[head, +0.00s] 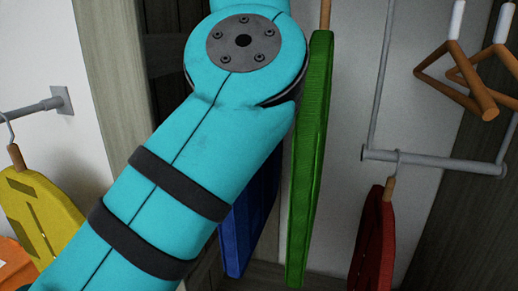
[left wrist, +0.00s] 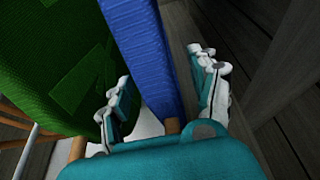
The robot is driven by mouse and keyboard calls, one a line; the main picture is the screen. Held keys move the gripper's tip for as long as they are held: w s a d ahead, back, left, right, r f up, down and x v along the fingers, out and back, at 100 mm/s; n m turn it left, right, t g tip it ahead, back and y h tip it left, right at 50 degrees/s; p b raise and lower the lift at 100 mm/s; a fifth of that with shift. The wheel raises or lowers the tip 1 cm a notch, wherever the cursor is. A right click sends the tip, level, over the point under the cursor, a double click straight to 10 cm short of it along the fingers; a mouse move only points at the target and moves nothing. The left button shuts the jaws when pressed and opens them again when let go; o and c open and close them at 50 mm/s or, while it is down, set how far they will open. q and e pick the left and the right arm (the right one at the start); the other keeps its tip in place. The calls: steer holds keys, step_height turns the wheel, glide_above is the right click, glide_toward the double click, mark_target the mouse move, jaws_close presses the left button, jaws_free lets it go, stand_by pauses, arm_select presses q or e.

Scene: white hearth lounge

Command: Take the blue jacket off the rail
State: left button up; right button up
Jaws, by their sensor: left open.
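The blue jacket (head: 247,225) hangs behind my turquoise left arm in the head view; only its lower part shows. In the left wrist view the blue jacket (left wrist: 143,50) appears as a flat slab between the two fingers of my left gripper (left wrist: 163,80). The gripper is open, with one finger on each side of the slab; I cannot tell whether either touches it. A piece of wooden hanger (left wrist: 173,126) shows near the gripper's palm. My left gripper is hidden in the head view. The rail above the blue jacket is hidden too. My right gripper is in neither view.
A green jacket (head: 310,160) hangs close beside the blue one; it is left of the fingers in the wrist view (left wrist: 55,70). A red jacket (head: 373,240) hangs below a grey bar (head: 430,163). Empty wooden hangers (head: 460,75) are upper right. A yellow jacket (head: 38,215) hangs left.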

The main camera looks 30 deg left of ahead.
arm_select(q)
steer(key=x, duration=0.6)
steer(key=shift+w+d+p, duration=0.15)
steer(key=shift+w+p, duration=0.1)
steer(key=shift+p, duration=0.2)
steer(key=shift+s+r, duration=0.1)
steer(key=shift+s, duration=0.25)
steer(key=c, duration=0.3)
steer(key=shift+w, duration=0.1)
jaws_close()
